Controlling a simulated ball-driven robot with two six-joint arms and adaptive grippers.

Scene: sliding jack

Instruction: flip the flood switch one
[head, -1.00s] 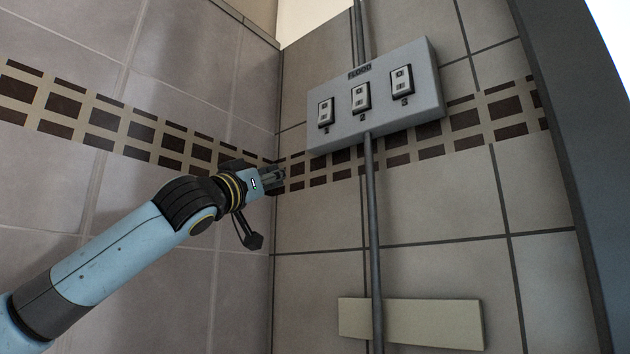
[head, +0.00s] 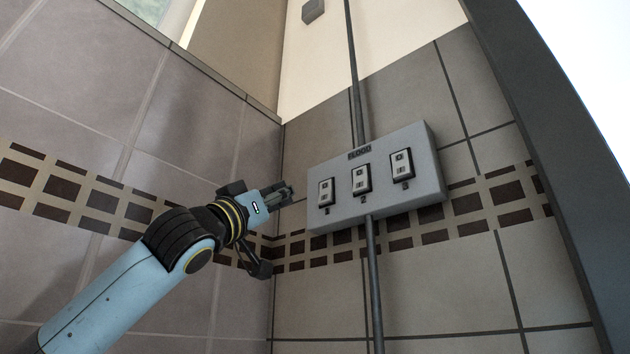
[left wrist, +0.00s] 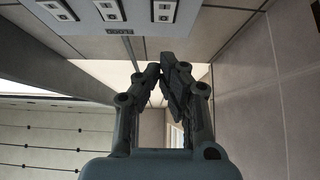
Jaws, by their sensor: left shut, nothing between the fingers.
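A grey box labelled FLOOD (head: 335,216) is on the tiled wall, with three switches in a row. Switch one (head: 326,192) is the leftmost, a pale rocker in a dark frame. Switch two (head: 361,181) and switch three (head: 402,165) are to its right. My left gripper (head: 287,192) is shut and empty, just left of the box in the picture, with a gap to switch one. In the left wrist view the box is upside down at the top edge, with switch one (left wrist: 164,10) above the fingertips (left wrist: 160,68). My right gripper is out of view.
A conduit (head: 372,270) runs above and below the box. A tiled side wall (head: 190,110) stands at the left behind my arm. A dark frame edge (head: 545,150) is at the right. The space in front of the box is clear.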

